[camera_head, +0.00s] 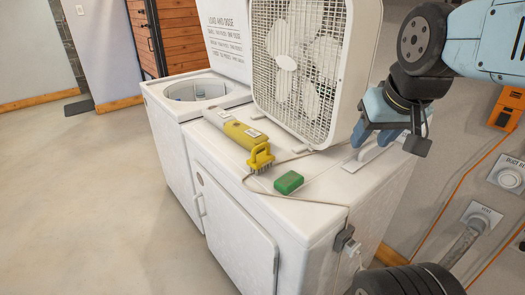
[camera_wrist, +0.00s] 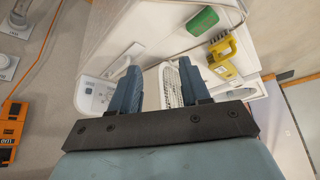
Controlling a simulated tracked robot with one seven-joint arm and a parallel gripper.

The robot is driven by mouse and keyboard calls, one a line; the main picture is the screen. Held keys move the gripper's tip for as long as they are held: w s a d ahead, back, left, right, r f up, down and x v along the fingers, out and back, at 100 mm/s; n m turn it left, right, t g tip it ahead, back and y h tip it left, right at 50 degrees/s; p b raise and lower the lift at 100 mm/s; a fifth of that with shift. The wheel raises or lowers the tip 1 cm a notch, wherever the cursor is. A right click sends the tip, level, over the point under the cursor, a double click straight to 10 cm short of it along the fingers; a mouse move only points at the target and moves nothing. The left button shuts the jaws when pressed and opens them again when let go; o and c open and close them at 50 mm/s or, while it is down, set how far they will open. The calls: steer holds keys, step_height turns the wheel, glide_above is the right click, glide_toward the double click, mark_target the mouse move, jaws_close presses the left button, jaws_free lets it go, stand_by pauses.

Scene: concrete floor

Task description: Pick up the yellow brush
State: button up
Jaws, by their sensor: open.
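The yellow brush (camera_head: 260,157), with a raised handle and bristles underneath, sits on top of the white front-loading machine. It also shows in the wrist view (camera_wrist: 221,50), beyond and to the right of my fingers. My gripper (camera_head: 389,140) is open with nothing seen between its fingers, above the right end of the machine top. It is well to the right of the brush and apart from it. In the wrist view my two fingers (camera_wrist: 157,75) stand apart, with the fan grille visible behind them.
A green block (camera_head: 288,182) lies right of the brush. A yellow and grey container (camera_head: 243,133) lies directly behind the brush. A large white box fan (camera_head: 298,65) stands at the back. A thin cord runs across the machine top (camera_head: 310,215). The floor at left is clear.

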steer(key=shift+w+a, duration=0.1)
steer(key=shift+a, duration=0.1)
steer(key=n+g+h, duration=0.1)
steer(key=n+h, duration=0.1)
steer(key=n, duration=2.3)
glide_above(261, 147)
steer(key=s+a, duration=0.2)
steer(key=s, duration=0.2)
step_height(261, 147, down, 6)
steer(key=x, duration=0.8)
steer(key=shift+x, duration=2.6)
steer(key=shift+a, duration=0.1)
